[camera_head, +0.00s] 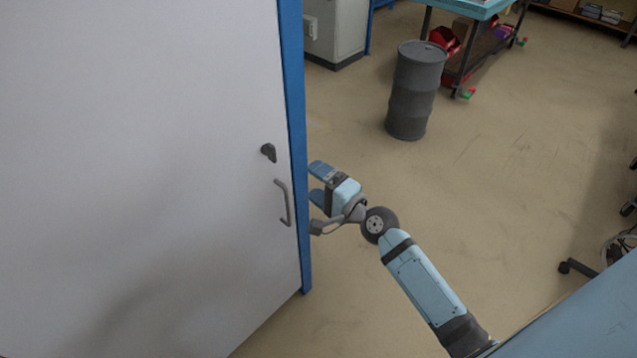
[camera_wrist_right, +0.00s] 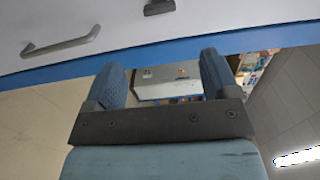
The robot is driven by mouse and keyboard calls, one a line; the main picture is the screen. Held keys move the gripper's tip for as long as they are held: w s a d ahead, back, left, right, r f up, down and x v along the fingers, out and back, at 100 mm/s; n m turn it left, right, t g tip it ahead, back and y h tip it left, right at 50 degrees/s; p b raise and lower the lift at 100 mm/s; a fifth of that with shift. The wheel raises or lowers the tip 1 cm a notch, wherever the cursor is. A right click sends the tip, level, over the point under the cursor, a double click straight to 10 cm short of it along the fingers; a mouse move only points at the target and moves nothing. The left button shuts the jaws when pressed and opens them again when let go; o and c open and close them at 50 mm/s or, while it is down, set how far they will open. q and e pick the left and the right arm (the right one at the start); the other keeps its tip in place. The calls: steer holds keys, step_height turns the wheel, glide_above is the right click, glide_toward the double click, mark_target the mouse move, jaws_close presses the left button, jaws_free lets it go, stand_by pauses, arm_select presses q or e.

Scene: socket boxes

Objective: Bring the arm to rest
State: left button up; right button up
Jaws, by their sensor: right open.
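My right gripper (camera_head: 316,183) is open and empty, close to the blue edge of a large white door (camera_head: 150,150). In the right wrist view my gripper's two blue fingers (camera_wrist_right: 168,78) stand apart with nothing between them. The door has a grey bar handle (camera_head: 284,203) and a dark lock knob (camera_head: 268,152) above it. The handle (camera_wrist_right: 62,45) and the knob (camera_wrist_right: 159,7) also show in the right wrist view. The gripper is to the right of the handle and apart from it. My left gripper is not in view.
A grey drum (camera_head: 415,90) stands on the floor beyond my gripper. Behind it is a blue-topped workbench (camera_head: 478,8) with red items below. A grey cabinet (camera_head: 337,30) stands behind the door. A caster (camera_head: 577,267) shows at the right. The middle floor is clear.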

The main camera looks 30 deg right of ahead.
steer(key=shift+f, duration=0.1)
steer(key=s+a+f+n+g+h+p, duration=0.1)
steer(key=s+a+f+n+g, duration=0.1)
steer(key=s+f+n, duration=0.6)
steer(key=s+a+f+n+g+h+p, duration=0.1)
steer(key=s+f+n+g, duration=0.3)
steer(key=s+f+n, duration=0.4)
steer(key=s+a+n+h, duration=0.1)
steer(key=s, duration=0.4)
steer(key=shift+s+a+f, duration=0.2)
steer(key=shift+s+a, duration=0.2)
